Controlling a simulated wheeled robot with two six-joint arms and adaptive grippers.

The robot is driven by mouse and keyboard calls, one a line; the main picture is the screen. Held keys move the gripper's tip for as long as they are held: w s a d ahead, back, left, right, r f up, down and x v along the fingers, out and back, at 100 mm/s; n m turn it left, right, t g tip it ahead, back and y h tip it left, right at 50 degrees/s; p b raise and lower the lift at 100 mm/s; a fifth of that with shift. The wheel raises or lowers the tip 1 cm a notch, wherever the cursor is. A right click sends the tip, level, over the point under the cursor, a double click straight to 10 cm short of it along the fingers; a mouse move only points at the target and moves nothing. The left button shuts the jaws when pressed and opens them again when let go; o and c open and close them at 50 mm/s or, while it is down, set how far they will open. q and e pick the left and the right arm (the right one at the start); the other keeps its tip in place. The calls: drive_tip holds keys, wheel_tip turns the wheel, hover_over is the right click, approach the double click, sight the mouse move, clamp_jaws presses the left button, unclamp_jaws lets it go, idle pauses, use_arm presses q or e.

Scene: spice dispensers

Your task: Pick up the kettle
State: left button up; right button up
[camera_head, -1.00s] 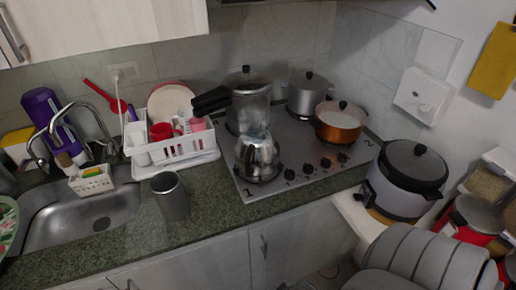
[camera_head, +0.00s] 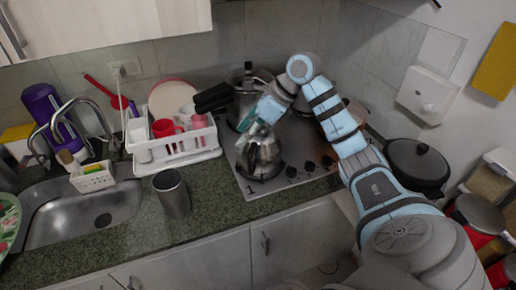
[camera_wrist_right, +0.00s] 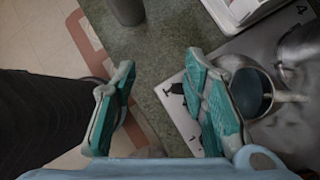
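The shiny metal kettle (camera_head: 260,158) stands on the front left of the stove. My right gripper (camera_head: 248,122) reaches over from the right, and its fingers are at the kettle's top in the head view. In the right wrist view the gripper (camera_wrist_right: 161,62) has its teal fingers spread apart with nothing between them. Shiny metal that looks like the kettle (camera_wrist_right: 290,128) is at the right, beside the right-hand finger; I cannot tell whether they touch. The kettle's handle is hard to make out behind the gripper. My left gripper is not in view.
A pressure cooker (camera_head: 240,107) stands behind the kettle. A white dish rack (camera_head: 185,150) and a grey cup (camera_head: 172,193) are to the left. The counter (camera_head: 225,222) in front is clear.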

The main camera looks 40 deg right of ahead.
drive_tip(key=g+h, duration=0.1)
drive_tip(key=h, duration=0.1)
approach(250, 161)
wheel_tip(250, 161, up, 2)
drive_tip(key=d, duration=0.1)
drive_tip(key=d+b, duration=0.1)
drive_tip(key=shift+m, duration=0.3)
drive_tip(key=b+x, duration=0.1)
drive_tip(key=x, duration=0.3)
drive_tip(key=b+x, duration=0.1)
drive_tip(key=x, duration=0.4)
drive_tip(key=b+x, duration=0.2)
drive_tip(key=x, duration=0.2)
drive_tip(key=shift+s+a+f, duration=0.2)
drive_tip(key=shift+a+f, duration=0.1)
drive_tip(key=shift+f, duration=0.05)
drive_tip(key=shift+w, duration=0.1)
clamp_jaws()
